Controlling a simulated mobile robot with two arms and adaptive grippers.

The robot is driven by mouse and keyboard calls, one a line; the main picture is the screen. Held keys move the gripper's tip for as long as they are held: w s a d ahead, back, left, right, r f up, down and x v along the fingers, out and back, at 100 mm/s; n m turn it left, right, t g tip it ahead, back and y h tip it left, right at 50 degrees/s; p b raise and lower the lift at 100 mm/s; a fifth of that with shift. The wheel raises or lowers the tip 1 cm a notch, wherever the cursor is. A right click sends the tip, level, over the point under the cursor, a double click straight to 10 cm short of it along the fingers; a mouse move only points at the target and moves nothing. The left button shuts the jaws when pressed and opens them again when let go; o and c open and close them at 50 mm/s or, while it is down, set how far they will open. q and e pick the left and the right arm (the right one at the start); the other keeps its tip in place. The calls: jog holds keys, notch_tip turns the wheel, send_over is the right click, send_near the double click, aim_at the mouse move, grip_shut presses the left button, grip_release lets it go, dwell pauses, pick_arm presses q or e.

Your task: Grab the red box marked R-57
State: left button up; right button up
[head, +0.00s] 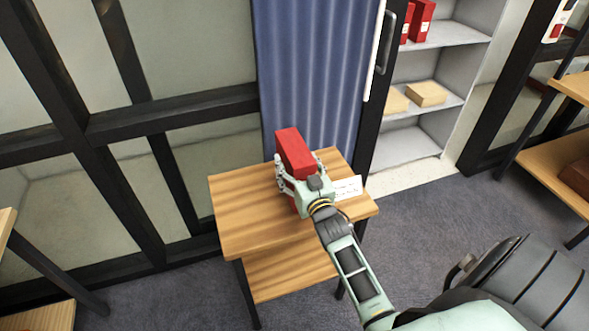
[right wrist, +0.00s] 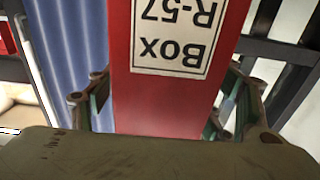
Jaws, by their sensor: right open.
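The red box (head: 295,152) stands upright on a small wooden side table (head: 240,215). In the right wrist view the red box (right wrist: 160,105) fills the middle, and its white label (right wrist: 178,32) reads "Box R-57", seen upside down. My right gripper (head: 299,169) is at the box, with its fingers on either side of it. The gripper also shows in the right wrist view (right wrist: 160,100), its fingers open around the box. Contact between the fingers and the box cannot be made out. The lower part of the box is partly hidden by the gripper. My left gripper is not in view.
A white card (head: 348,188) lies on the table's right side. A blue curtain (head: 318,70) and dark-framed glass panels stand behind. A grey shelf (head: 450,40) at the upper right holds other red boxes (head: 421,20) and tan boxes (head: 427,93). Wooden shelving (head: 545,155) stands far right.

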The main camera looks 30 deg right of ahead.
jog(key=c, duration=1.7)
jog(key=shift+o, duration=0.2)
jog(key=shift+r, duration=0.1)
